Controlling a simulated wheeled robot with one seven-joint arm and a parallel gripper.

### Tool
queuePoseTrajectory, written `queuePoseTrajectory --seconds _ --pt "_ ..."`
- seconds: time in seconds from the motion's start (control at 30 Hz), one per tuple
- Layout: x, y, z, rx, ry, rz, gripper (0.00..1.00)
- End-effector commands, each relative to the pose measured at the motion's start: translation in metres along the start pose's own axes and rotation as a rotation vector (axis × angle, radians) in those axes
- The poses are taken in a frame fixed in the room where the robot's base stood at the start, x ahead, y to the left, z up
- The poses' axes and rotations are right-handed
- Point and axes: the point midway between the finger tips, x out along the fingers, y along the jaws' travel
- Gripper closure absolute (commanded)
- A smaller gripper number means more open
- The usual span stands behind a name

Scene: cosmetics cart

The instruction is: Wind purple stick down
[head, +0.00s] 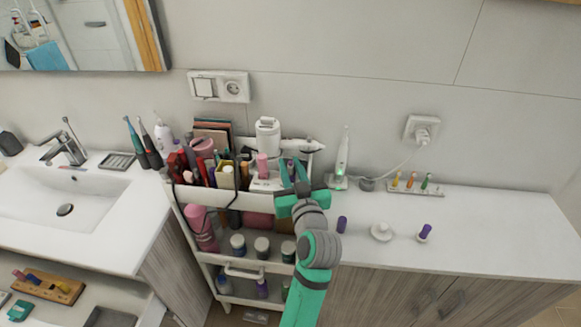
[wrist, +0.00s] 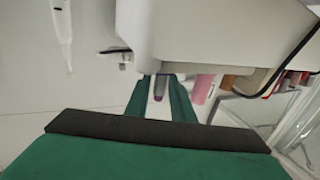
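The purple stick (wrist: 158,97) shows in the wrist view as a small grey piece with a purple end, between my two fingers. In the head view a bit of purple (head: 290,164) shows between the fingertips, at the right end of the cart's top tray. My gripper (head: 293,172) reaches over that tray with its green fingers apart. In the wrist view the gripper (wrist: 160,95) has a finger on each side of the stick, with a narrow pale gap. Firm contact is not visible. The stick's lower part is hidden.
The white cart (head: 203,192) has a crowded top tray, with a pink bottle (head: 262,165) and a white device (head: 267,135) close by. An electric toothbrush (head: 343,155) stands to the right. Purple-capped items (head: 342,225) stand on the counter (head: 490,225), whose right part is clear.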

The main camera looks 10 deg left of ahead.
Motion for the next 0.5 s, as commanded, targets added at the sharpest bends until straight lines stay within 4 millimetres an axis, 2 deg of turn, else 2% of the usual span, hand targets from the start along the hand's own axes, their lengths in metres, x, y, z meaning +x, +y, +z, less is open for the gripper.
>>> queuePoseTrajectory --seconds 0.03,0.07,0.1,0.5 --pt "-0.0001 0.0 0.0 0.0 0.0 0.0 0.92" --pt "-0.0001 0.0001 0.0 0.0 0.0 0.0 0.99" --pt "-0.0002 0.0 0.0 0.0 0.0 0.0 1.0" --pt "-0.0003 -0.0004 0.0001 -0.001 0.0 0.024 1.0"
